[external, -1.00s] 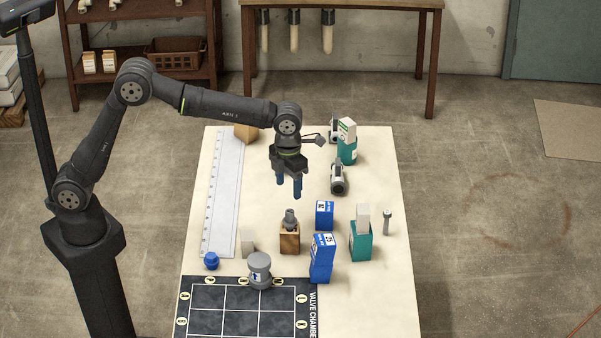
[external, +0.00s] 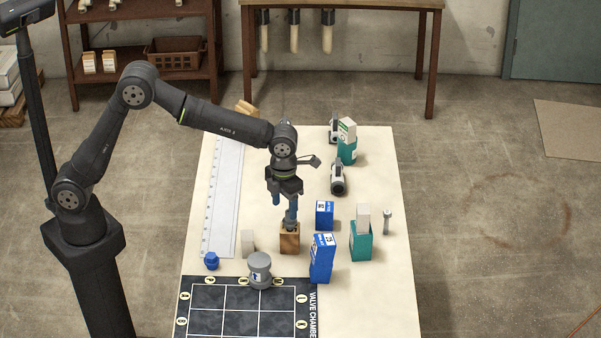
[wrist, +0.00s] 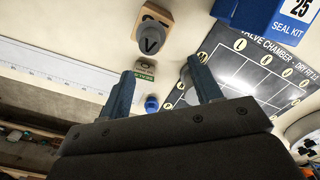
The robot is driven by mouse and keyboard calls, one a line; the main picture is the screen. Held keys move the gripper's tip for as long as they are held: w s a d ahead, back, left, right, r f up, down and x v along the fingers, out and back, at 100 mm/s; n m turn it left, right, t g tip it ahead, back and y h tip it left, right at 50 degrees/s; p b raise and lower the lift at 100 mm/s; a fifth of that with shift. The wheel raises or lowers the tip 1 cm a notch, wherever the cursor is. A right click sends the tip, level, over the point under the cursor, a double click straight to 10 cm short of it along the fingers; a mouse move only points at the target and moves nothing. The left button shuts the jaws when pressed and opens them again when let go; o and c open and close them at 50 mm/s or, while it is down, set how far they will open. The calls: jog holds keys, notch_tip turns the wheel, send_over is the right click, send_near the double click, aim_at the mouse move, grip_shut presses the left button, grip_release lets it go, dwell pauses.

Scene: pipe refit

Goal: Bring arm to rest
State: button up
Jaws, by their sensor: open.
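My gripper (external: 290,217) is low over the worktable, its blue fingers pointing down at a wooden block (external: 289,239). The fingers are parted with nothing held between them. A grey fitting (wrist: 150,38) marked V stands on the wooden block (wrist: 157,12) in the wrist view, just beyond the fingertips (wrist: 162,66). In the external view the fingers mostly hide this fitting; whether they touch it I cannot tell. My arm reaches out over the table, bent at the elbow.
A grey valve body (external: 260,271) stands at the edge of the dark valve chamber mat (external: 225,325). Blue boxes (external: 321,259) and teal boxes (external: 360,242) stand right of my gripper. A blue cap (external: 211,261), a pale block (external: 247,240) and a long ruler (external: 222,195) lie left.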

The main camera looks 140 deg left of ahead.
jog(key=w+d+r, duration=0.2)
jog(key=d+r, duration=0.4)
jog(key=d, duration=0.4)
jog(key=s+d+f+n, duration=0.1)
jog(key=s+d+f, duration=0.3)
jog(key=s, duration=0.4)
jog(key=s+d+f, duration=0.4)
jog(key=s+d, duration=0.1)
jog(key=s, duration=0.3)
jog(key=s+a+f, duration=0.3)
jog(key=a+f, duration=0.2)
jog(key=a, duration=0.3)
jog(key=shift+s+f, duration=0.3)
jog(key=shift+s, duration=0.05)
